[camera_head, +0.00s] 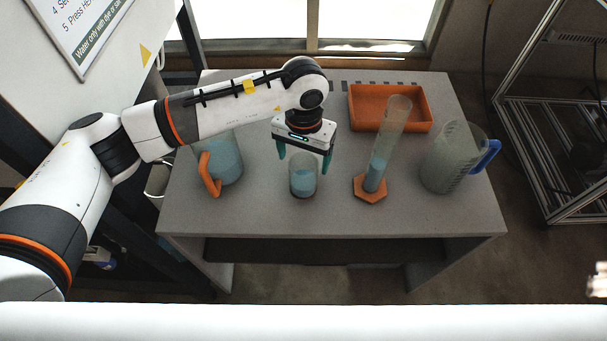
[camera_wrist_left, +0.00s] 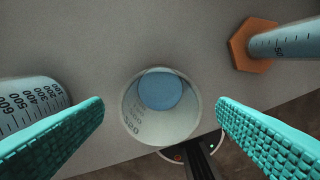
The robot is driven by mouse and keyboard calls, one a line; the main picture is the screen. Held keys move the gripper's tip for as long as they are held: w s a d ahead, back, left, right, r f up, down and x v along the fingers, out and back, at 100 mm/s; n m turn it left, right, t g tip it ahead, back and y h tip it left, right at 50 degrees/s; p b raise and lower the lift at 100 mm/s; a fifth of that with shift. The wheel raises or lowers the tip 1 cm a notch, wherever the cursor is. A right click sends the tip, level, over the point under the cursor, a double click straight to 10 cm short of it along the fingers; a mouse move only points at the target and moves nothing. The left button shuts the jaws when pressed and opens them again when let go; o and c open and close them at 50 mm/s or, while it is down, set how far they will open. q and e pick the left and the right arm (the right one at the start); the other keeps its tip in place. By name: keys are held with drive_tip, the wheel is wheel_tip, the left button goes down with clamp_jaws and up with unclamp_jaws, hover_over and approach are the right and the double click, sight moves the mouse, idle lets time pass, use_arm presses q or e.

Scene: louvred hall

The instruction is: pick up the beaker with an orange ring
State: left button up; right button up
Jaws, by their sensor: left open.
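A small clear beaker (camera_head: 303,185) with blue liquid stands upright on the grey table, near the middle. In the left wrist view the beaker (camera_wrist_left: 160,110) is seen from above, between the fingers; no orange ring can be made out on it. My left gripper (camera_head: 303,158) is open, pointing down over the beaker, with its teal fingers on either side of the beaker's top. In the wrist view both fingers (camera_wrist_left: 161,101) stand apart from the beaker's wall, with a gap on each side. My right gripper is not in view.
A jug with an orange handle (camera_head: 226,160) stands left of the beaker. A measuring cylinder (camera_head: 378,172) on an orange foot stands right, then a clear jug with a blue handle (camera_head: 447,160). An orange tray (camera_head: 365,120) lies behind. The table's front strip (camera_head: 330,220) is clear.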

sight(304, 169)
use_arm(q)
drive_tip(key=shift+f+p, duration=0.6)
drive_tip(key=shift+f, duration=1.8)
drive_tip(key=c, duration=1.1)
